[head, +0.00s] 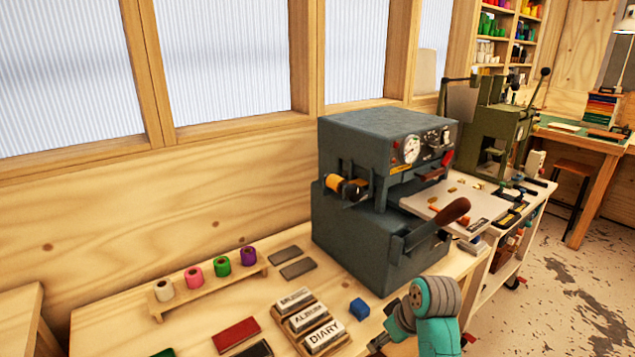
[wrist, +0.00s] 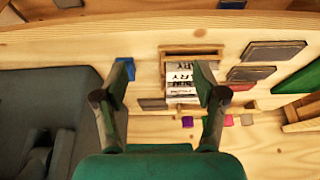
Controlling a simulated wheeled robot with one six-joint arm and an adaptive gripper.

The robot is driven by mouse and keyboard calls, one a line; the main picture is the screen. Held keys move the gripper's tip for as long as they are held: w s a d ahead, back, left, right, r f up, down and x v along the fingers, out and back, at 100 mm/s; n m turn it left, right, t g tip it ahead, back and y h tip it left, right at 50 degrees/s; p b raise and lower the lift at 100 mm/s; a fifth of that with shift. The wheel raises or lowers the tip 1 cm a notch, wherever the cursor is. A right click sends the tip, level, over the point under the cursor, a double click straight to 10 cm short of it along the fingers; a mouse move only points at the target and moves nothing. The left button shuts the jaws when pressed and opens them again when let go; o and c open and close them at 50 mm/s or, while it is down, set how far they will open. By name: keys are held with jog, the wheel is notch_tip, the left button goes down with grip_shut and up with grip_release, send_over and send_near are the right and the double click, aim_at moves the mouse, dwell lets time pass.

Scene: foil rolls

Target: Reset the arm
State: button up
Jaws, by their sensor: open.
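My gripper (wrist: 164,90) is open in the wrist view, with nothing between its two fingers. It hangs above the bench, its fingertips on either side of the tray of lettered blocks. In the head view my teal and grey arm shows at the lower right, in front of the dark grey press (head: 345,215); the fingers cannot be made out there. The foil rolls stand on a wooden rack: cream (head: 164,290), pink (head: 194,277), green (head: 223,266) and purple (head: 249,256). An orange roll (head: 343,184) is mounted on the press's left side.
A wooden tray (head: 281,338) holds blocks lettered ALBUM and DIARY. A blue block (head: 359,308) lies beside it. Flat red (head: 236,333) and grey (head: 285,254) pieces lie on the bench. The press, with its brown-handled lever (head: 452,212), stands close to my arm.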

jog(key=s+f+m+t, duration=0.25)
jog(key=s+f, duration=0.65)
jog(key=f, duration=0.5)
jog(key=s+d+f+m+t+h, duration=0.1)
jog(key=s+f+m+t+h, duration=0.2)
jog(key=s, duration=1.1)
jog(key=s+d+r+t, duration=0.1)
jog(key=s+r+t, duration=0.25)
jog(key=s, duration=1.05)
jog(key=s+r+m+t, duration=0.1)
jog(key=s+r+t, duration=0.1)
jog(key=s+r, duration=1)
jog(key=shift+d+r+m, duration=0.3)
jog(key=shift+r+m, duration=0.05)
jog(key=shift+r, duration=0.25)
